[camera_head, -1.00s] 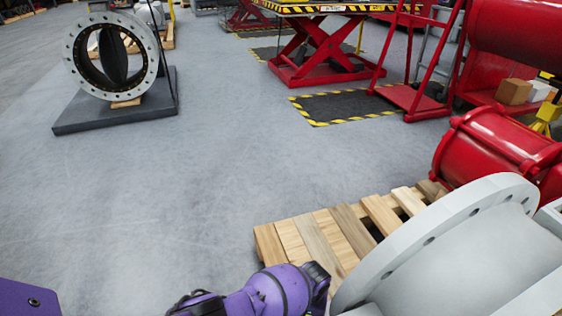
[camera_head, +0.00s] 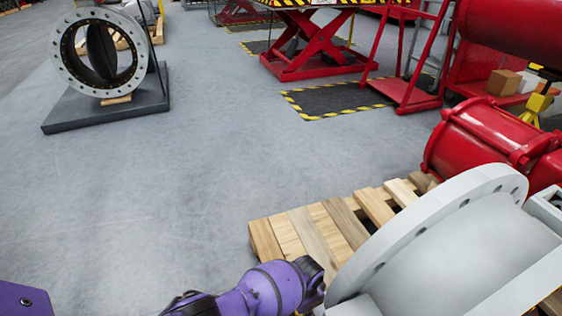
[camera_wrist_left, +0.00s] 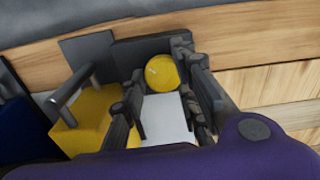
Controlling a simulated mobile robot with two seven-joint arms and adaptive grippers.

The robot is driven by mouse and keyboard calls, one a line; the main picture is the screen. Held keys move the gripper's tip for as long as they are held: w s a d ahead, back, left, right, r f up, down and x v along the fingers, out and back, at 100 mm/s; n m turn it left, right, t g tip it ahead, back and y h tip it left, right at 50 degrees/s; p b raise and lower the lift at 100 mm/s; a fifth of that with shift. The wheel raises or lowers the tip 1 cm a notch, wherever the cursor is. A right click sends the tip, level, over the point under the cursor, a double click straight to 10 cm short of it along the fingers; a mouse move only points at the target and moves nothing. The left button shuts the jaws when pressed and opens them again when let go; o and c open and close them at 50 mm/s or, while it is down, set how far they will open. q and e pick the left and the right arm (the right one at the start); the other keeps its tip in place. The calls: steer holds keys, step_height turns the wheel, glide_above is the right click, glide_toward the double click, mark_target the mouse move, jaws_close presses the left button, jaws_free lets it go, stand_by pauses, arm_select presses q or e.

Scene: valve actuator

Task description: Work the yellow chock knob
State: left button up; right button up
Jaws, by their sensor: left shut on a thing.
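The yellow chock knob (camera_wrist_left: 161,73) shows in the left wrist view as a round yellow shape near the top centre, in front of a dark plate. My left gripper (camera_wrist_left: 168,84) has one dark finger on each side of it and is shut on it. A pale grey surface lies between the fingers below the knob. In the head view my purple left arm (camera_head: 265,290) comes in at the bottom, and its gripper is hidden beside the large grey flanged valve body (camera_head: 440,250). My right gripper is in neither view.
A yellow block (camera_wrist_left: 85,122) with a grey bar handle sits just left of the fingers. A wooden pallet (camera_head: 295,235) lies under the valve. Open floor (camera_head: 190,180) lies to the left.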

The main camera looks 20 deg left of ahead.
arm_select(q)
steer(key=m, duration=0.4)
steer(key=shift+s+d+m, duration=0.2)
steer(key=shift+d+m, duration=0.1)
steer(key=shift+d, duration=0.05)
steer(key=shift+s+a+m, duration=0.1)
steer(key=shift+a+m, duration=0.05)
steer(key=shift+m, duration=1.35)
steer(key=o, duration=1)
steer(key=shift+s, duration=0.1)
steer(key=shift+c, duration=0.2)
steer(key=shift+o, duration=0.3)
steer(key=shift+a, duration=0.1)
steer(key=shift+w+a+r, duration=0.1)
steer(key=shift+w, duration=0.2)
steer(key=shift+r, duration=0.1)
steer(key=shift+r, duration=0.2)
step_height(320, 180, up, 11)
steer(key=shift+s+r, duration=0.15)
